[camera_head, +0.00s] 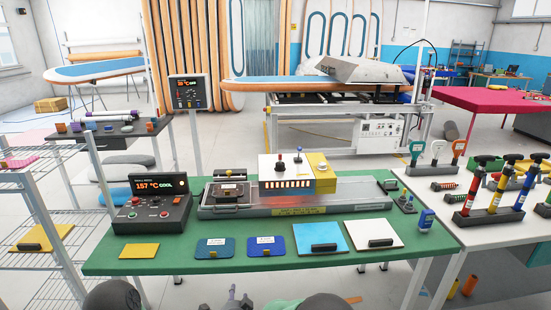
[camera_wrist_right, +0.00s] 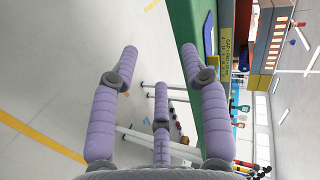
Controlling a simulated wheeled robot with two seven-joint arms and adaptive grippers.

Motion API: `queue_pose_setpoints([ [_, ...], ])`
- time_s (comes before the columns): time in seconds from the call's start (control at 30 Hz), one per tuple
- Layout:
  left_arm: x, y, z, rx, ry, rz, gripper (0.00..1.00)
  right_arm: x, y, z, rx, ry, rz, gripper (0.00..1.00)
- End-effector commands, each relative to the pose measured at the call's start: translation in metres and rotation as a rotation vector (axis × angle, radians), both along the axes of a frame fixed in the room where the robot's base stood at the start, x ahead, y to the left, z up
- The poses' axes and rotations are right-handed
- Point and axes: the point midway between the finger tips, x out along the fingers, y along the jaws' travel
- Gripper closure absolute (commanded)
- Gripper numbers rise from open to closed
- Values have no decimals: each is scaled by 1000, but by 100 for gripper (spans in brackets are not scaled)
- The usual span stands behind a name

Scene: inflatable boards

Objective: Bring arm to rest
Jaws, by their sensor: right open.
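My right gripper (camera_wrist_right: 158,65) has purple-grey padded fingers, which stand spread apart with nothing between them in the wrist view. Pale floor with a yellow line lies behind them, and the edge of the green table (camera_wrist_right: 207,100) runs along their right side. In the head view only a small part of the right gripper (camera_head: 236,299) shows at the bottom edge, in front of the green table (camera_head: 190,258). Dark rounded parts of my arms show at the bottom edge. My left gripper cannot be made out.
The green table holds a control box (camera_head: 152,204), a heating press (camera_head: 300,200), blue pads (camera_head: 265,246), a yellow pad (camera_head: 139,250) and two light boards with black handles (camera_head: 374,233). A wire shelf (camera_head: 40,215) stands left. A white table (camera_head: 490,235) with hand pumps stands right.

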Motion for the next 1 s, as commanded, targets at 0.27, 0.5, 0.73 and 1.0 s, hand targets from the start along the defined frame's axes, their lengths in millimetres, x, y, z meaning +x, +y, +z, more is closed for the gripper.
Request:
queue_pose_setpoints([
  [0.27,0,0,2,0,0,0,60,-30,-80,-89,-237,225,164,54],
  [0.5,0,0,5,0,0,0,60,-128,-166,-175,-424,516,465,54],
  [0.73,0,0,7,0,0,0,60,-250,-214,-210,-458,719,792,54],
  [1.0,0,0,8,0,0,0,60,-321,-226,-210,-431,787,990,54],
])
